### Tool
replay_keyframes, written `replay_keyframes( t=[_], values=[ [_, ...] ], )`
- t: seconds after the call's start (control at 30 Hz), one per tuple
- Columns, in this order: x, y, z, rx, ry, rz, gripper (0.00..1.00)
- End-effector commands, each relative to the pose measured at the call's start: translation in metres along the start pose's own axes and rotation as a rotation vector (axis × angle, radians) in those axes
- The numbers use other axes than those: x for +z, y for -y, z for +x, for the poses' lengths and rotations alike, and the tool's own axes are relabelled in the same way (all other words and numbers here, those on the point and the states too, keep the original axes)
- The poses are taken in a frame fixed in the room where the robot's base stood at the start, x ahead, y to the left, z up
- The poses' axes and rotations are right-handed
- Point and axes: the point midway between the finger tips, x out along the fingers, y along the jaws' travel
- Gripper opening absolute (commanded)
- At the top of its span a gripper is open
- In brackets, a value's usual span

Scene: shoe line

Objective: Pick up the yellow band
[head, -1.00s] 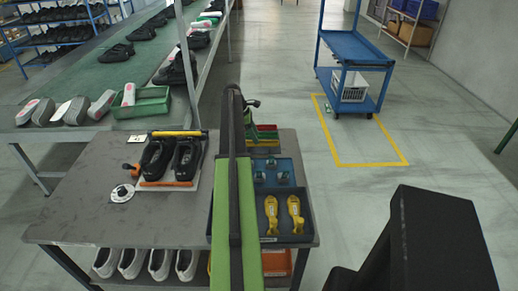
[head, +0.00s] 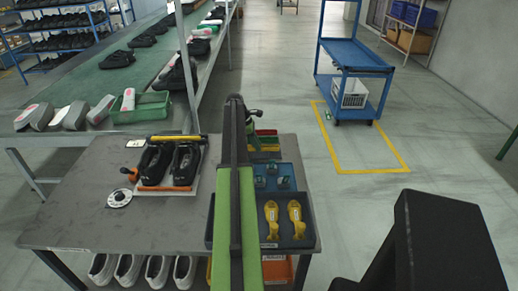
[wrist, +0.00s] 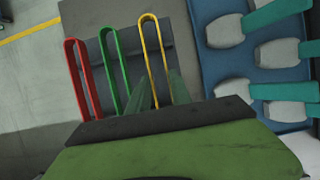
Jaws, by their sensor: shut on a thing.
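In the wrist view, the yellow band (wrist: 162,50) is a long, thin loop, the rightmost of three. Its near end is between the two greenish fingers of my gripper (wrist: 160,90), which are shut on it. Its far end sticks out beyond the fingers. I cannot tell whether it is lifted clear of the dark holder. In the head view, my gripper (head: 251,117) is at the far end of my arm, by the table's back right corner, and the fingertips are hard to make out.
A green band (wrist: 112,62) and a red band (wrist: 80,75) lie left of the yellow one. A blue tray (head: 309,235) with yellow tools is at the table's right side. Black shoes (head: 186,165) stand on a board at left. Bare tabletop (head: 75,200) is at far left.

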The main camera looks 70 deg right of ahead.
Motion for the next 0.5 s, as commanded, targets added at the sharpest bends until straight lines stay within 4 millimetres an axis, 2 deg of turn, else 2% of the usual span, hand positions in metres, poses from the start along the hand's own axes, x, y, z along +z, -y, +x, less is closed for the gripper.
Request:
replay_keyframes(
  t=[0.27, 0.5],
  values=[
    [0.004, 0.0, -0.011, 0.0, 0.0, 0.0, 0.0],
    [0.019, 0.0, -0.047, 0.0, 0.0, 0.0, 0.0]
  ],
)
